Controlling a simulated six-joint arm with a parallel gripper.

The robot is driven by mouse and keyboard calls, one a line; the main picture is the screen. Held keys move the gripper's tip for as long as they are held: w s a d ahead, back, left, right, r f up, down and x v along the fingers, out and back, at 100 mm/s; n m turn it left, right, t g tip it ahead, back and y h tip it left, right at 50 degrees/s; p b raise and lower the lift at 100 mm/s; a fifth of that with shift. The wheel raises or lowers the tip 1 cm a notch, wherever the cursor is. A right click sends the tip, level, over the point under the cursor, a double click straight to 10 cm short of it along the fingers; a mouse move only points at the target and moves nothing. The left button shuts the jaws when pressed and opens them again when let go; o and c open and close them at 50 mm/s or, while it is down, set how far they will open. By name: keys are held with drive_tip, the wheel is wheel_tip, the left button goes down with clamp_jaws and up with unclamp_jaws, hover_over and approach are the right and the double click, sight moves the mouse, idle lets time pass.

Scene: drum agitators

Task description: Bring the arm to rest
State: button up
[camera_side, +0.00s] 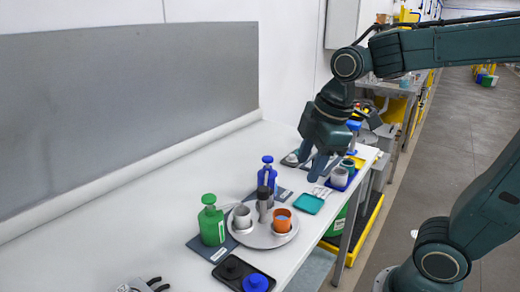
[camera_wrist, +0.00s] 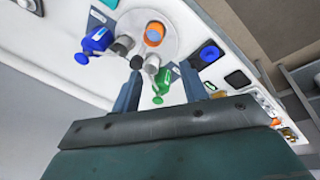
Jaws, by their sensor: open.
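My gripper (camera_side: 320,167) is above the right part of the white table (camera_side: 130,229) in the side view, with nothing seen between its fingers. In the wrist view my gripper (camera_wrist: 158,85) shows two fingers spread wide apart. Below and beyond it are a round grey tray (camera_side: 262,238) with a grey cup (camera_side: 242,217), an orange cup (camera_side: 282,220) and dark and grey cylinders on it. A green bottle (camera_side: 212,222) and a blue bottle (camera_side: 267,175) stand beside the tray. The bottles also show in the wrist view, green (camera_wrist: 163,84) and blue (camera_wrist: 97,40).
A teal dish (camera_side: 308,203) and a blue tray with a cup (camera_side: 340,178) lie near the table's right edge. A black tray with a blue round part (camera_side: 255,283) is at the front. A grey panel (camera_side: 120,110) stands along the back.

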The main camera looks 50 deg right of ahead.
drive_tip(key=s+m+t, duration=0.2)
drive_tip(key=s+m, duration=0.6)
drive_tip(key=m, duration=0.2)
drive_tip(key=shift+s+a, duration=0.3)
drive_tip(key=shift+s, duration=0.1)
